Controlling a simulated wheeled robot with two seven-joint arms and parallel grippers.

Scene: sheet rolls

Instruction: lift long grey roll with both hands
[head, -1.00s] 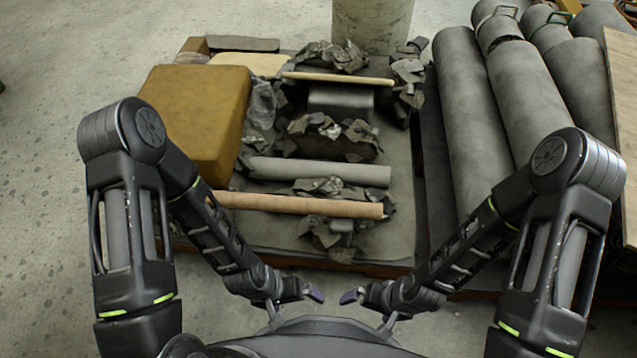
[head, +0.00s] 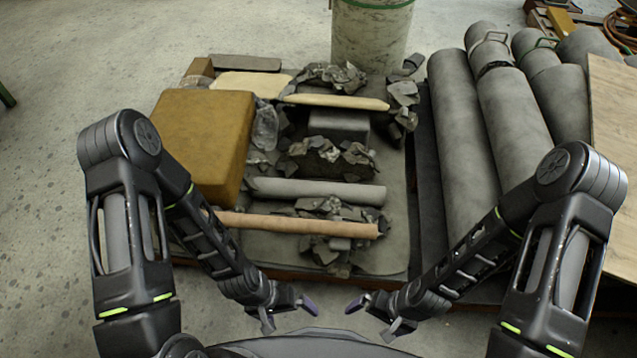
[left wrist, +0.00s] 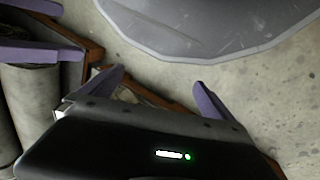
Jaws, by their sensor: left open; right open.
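A long grey roll (head: 318,193) lies crosswise on the low pallet, between broken grey scraps, with a tan roll in front of it. My left gripper (head: 288,313) is open and empty, in front of the pallet's near edge and short of the roll. It also shows open in the left wrist view (left wrist: 158,96), with purple fingers apart. My right gripper (head: 376,316) is open and empty, facing the left one across a gap. Neither touches the roll. The roll's left end is close to a yellow-brown block.
The tan roll (head: 300,224) lies nearer me. The yellow-brown block (head: 200,140) stands at the left. Large grey rolls (head: 462,135) lie lengthwise at the right, beside a board (head: 615,150). A pale bin (head: 370,38) stands behind. The floor at left is clear.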

